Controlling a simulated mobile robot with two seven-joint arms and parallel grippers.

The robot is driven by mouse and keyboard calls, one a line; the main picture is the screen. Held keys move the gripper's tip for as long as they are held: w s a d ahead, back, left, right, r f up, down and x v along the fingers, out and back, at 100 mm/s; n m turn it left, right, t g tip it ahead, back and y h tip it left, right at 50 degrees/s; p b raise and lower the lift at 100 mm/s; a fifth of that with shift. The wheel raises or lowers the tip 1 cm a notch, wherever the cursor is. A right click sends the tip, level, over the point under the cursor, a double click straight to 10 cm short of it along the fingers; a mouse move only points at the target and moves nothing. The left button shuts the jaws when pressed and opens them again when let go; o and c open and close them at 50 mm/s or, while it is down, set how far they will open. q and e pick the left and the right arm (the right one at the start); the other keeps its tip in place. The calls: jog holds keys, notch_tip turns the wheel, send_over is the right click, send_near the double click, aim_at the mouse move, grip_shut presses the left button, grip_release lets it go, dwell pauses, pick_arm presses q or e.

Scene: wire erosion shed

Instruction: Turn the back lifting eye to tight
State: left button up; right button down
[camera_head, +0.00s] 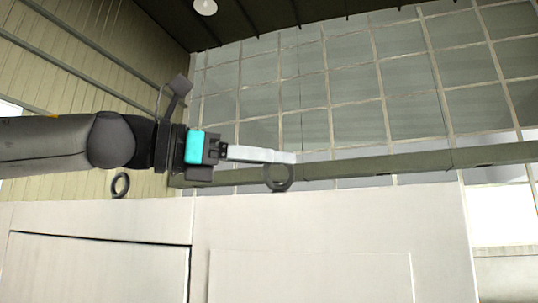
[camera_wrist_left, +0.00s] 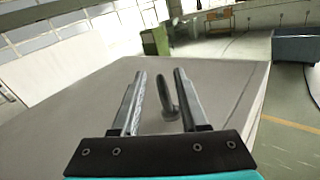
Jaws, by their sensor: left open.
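Two dark ring-shaped lifting eyes stand upright on top of a pale cabinet (camera_head: 310,225). One lifting eye (camera_head: 278,187) is at the right in the head view, and the other (camera_head: 120,185) is farther left. I cannot tell from the pictures which is called the back one. My left gripper (camera_head: 294,157) is open, its fingers level at the top of the right eye. In the left wrist view, that eye (camera_wrist_left: 168,95) shows nearly edge-on between the open fingers (camera_wrist_left: 160,76), with no clear contact. The other eye (camera_wrist_left: 6,93) is at the left edge. My right gripper is not in view.
The cabinet top (camera_wrist_left: 225,90) is flat and bare around the eyes. A gridded window wall (camera_head: 320,90) and a horizontal beam (camera_head: 400,163) lie behind. In the left wrist view, a green cabinet (camera_wrist_left: 155,40) stands beyond, with open floor (camera_wrist_left: 290,150) at the right.

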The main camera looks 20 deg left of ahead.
pick_arm(q)
grip_shut()
dwell(0.4)
jog(key=shift+m, duration=0.3)
jog(key=shift+w+a+m+g+h, duration=0.15)
jog(key=shift+m+g+h, duration=0.35)
jog(key=shift+g+h, duration=0.3)
jog(key=shift+w+m+g+h, duration=0.1)
jog(key=shift+m+g+h, duration=0.9)
jog(key=shift+m+g, duration=0.95)
jog(key=shift+r+n+g, duration=0.1)
jog(key=shift+n+g, duration=0.25)
grip_release()
